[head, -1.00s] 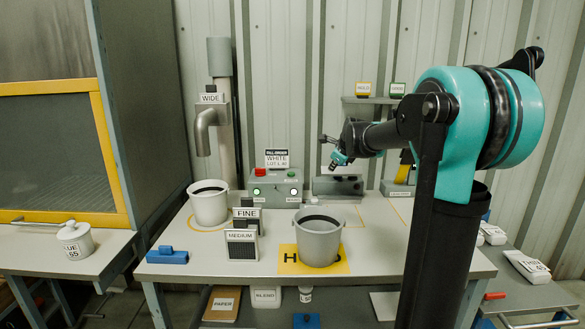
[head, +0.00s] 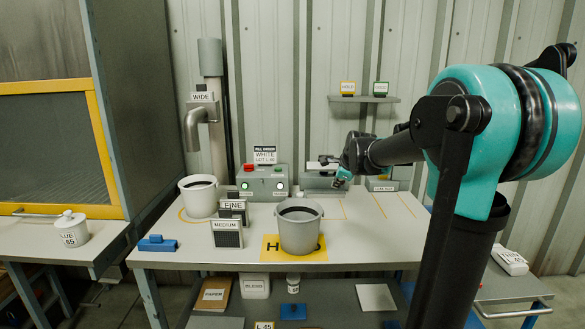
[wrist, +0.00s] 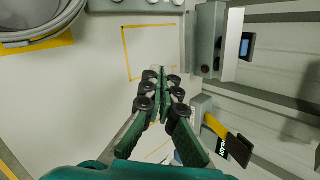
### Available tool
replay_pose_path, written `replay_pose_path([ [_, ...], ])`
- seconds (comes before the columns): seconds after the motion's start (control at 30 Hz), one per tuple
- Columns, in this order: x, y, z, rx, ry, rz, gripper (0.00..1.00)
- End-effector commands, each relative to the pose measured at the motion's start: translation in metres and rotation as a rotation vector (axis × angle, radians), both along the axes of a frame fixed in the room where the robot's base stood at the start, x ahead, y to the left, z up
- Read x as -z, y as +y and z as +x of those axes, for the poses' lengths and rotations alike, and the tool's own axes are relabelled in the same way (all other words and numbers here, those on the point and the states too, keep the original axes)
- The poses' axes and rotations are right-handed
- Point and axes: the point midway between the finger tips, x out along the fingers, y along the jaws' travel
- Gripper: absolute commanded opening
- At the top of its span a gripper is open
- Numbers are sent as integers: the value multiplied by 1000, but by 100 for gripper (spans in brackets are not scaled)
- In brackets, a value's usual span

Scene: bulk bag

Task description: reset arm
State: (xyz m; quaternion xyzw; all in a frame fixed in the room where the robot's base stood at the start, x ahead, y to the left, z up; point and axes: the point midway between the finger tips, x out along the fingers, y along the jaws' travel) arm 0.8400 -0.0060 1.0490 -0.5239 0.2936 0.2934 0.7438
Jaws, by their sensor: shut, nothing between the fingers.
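My gripper (head: 342,179) hangs over the right back part of the table, at the end of my arm, in front of the back wall. In the wrist view my gripper (wrist: 160,85) has its green fingers together with nothing between them. A grey bucket (head: 299,228) stands on the yellow floor mark of the table, left of and nearer than my gripper. Its rim also shows at the upper left of the wrist view (wrist: 60,38).
A second bucket (head: 199,198) stands under the pipe (head: 195,125). A control box (head: 265,183) is at the back. FINE and MEDIUM (head: 227,236) labelled pieces stand in front. A shelf (head: 362,98) holds two small labelled blocks. The table's right part is mostly clear.

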Motion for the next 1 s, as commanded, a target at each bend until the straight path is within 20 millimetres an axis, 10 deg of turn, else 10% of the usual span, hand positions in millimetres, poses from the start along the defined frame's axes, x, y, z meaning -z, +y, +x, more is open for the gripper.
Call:
replay_pose_path([
  [0.27, 49, -7, -75, -305, 30, -276, 0],
  [0.8, 196, -30, -309, -1329, 118, -945, 0],
  [1.0, 218, -34, -347, -1513, 123, -1027, 0],
])
